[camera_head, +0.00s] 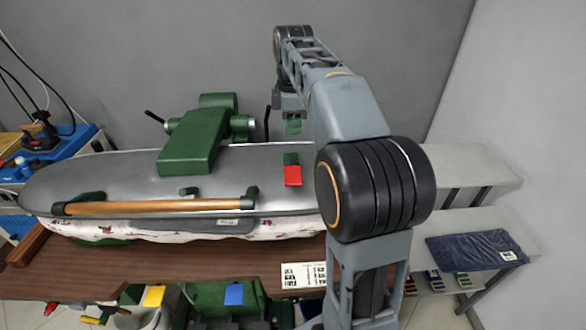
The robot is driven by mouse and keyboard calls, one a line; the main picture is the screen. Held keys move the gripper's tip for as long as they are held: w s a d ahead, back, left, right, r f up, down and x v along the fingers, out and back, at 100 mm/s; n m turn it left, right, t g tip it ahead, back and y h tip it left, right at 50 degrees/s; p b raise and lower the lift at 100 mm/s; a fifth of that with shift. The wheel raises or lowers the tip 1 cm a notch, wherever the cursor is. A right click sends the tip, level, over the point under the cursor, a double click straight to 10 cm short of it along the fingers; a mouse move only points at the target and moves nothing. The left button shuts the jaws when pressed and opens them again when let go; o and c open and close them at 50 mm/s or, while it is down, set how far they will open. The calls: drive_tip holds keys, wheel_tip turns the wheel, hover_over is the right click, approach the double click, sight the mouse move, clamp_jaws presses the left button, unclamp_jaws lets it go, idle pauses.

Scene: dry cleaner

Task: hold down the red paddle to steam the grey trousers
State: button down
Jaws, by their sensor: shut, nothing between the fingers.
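A red paddle (293,176) sits on a green mount on top of the long grey press head (100,175), right of its middle. The press head is down over a floral-covered padded bed (100,229).
A wooden handle bar (155,206) runs along the front of the press head, and a green arm block (192,140) rises behind. Yellow (154,296) and blue (234,294) pedals are low in front. A bagged dark blue garment (475,250) lies on the right shelf. An iron (40,135) stands at left.

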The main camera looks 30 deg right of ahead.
sight(293, 178)
wheel_tip(293, 178, down, 14)
drive_tip(key=shift+f+p, duration=0.1)
drive_tip(key=shift+p, duration=0.25)
idle(0.5)
drive_tip(key=f+b, duration=0.1)
drive_tip(key=b, duration=0.1)
drive_tip(key=shift+f+t+b, duration=0.1)
drive_tip(key=shift+t+b, duration=0.2)
drive_tip(key=shift+t, duration=0.1)
wheel_tip(293, 178, down, 2)
drive_tip(key=t+h+b, duration=0.1)
drive_tip(key=t+b, duration=0.1)
drive_tip(key=b, duration=0.4)
drive_tip(key=shift+s+a, duration=0.1)
drive_tip(key=shift+s, duration=0.05)
drive_tip(key=shift+r+p, duration=0.2)
drive_tip(key=shift+p, duration=0.15)
drive_tip(key=shift+r, duration=0.1)
idle(3.8)
drive_tip(key=shift+r+p, duration=0.75)
